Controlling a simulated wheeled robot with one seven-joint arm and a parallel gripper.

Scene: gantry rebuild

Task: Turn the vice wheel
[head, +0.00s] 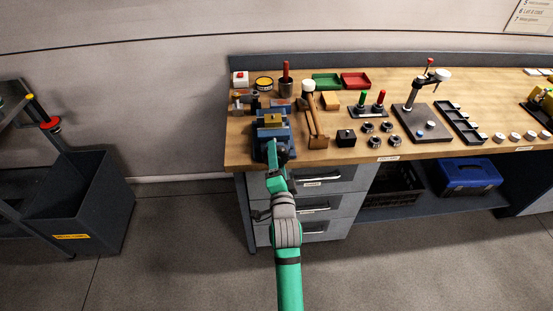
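A blue vice (262,132) is fixed at the left front edge of the workbench, with a yellowish block (273,120) at its jaws. My green arm reaches up from the bottom of the picture to the front of the vice. My gripper (278,153) is at the vice's front end, by the bench edge. It is small and dark here, and I cannot tell its fingers from the vice parts. The vice wheel is not clearly distinguishable; my arm and gripper cover the place in front of the vice. Whether the gripper touches the wheel cannot be told.
The wooden workbench (335,155) holds a mallet (311,115), a small black box (346,138), several metal rings, green (327,81) and red (356,80) trays, and a stand (430,122). Drawers (328,225) are below. A dark bin (95,190) stands left, with clear floor between.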

